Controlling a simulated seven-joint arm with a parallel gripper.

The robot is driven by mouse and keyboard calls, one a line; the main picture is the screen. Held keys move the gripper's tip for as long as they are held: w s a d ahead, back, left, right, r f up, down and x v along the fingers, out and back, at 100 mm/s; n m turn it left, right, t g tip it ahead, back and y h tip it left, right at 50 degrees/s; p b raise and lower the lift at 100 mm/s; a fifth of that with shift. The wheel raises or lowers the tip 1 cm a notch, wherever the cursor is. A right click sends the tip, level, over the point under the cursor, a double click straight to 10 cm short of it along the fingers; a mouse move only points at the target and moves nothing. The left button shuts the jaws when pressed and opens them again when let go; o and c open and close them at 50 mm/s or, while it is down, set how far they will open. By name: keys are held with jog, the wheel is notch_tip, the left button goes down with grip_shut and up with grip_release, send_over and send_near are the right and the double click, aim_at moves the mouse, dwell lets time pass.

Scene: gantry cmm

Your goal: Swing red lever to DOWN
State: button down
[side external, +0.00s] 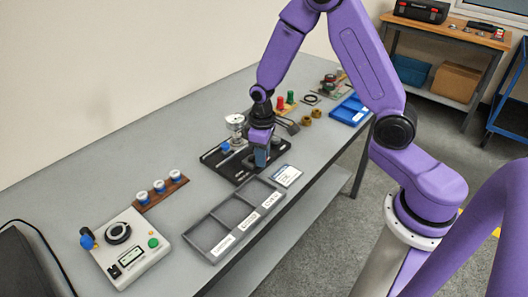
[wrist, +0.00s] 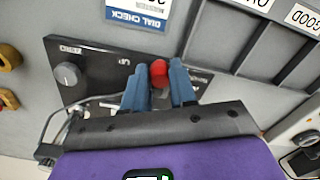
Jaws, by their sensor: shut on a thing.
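The red lever's round knob (wrist: 158,73) shows in the wrist view between the two blue fingers of my gripper (wrist: 159,85). My gripper is shut on it. The lever's shaft is hidden by the fingers, and I cannot tell which end of its swing it is at. It belongs with the black plate (wrist: 92,62), which also carries a grey knob (wrist: 67,74) at left. In the side view my gripper (side external: 261,160) points down at the right part of the black plate (side external: 213,159); the red knob is hidden there.
A grey compartment tray (side external: 193,236) and a white card (side external: 287,175) lie close in front of the plate. A dial gauge (side external: 236,122) stands on its far side. A control box (side external: 126,250) is front left, a blue tray (side external: 350,110) back right.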

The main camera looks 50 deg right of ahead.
jog(key=m, duration=0.2)
jog(key=a+m, duration=0.1)
jog(key=shift+a+m, duration=0.2)
jog(key=shift+m, duration=0.2)
jog(key=m, duration=0.1)
jog(key=a+m, duration=0.1)
jog(key=m, duration=0.1)
jog(key=shift+w+m, duration=0.3)
jog(key=shift+w, duration=0.05)
jog(key=m, duration=0.1)
jog(key=a+m, duration=0.1)
jog(key=m, duration=0.1)
jog(key=shift+w, duration=0.4)
jog(key=shift+w+a+m, duration=0.15)
jog(key=shift+w+m, duration=0.1)
jog(key=shift+m, duration=0.55)
jog(key=shift+w+a+m, duration=0.15)
jog(key=shift+w+m, duration=0.05)
jog(key=shift+m, duration=0.6)
jog(key=c, duration=0.9)
grip_release()
jog(key=shift+r, duration=0.15)
notch_tip(320, 180, up, 17)
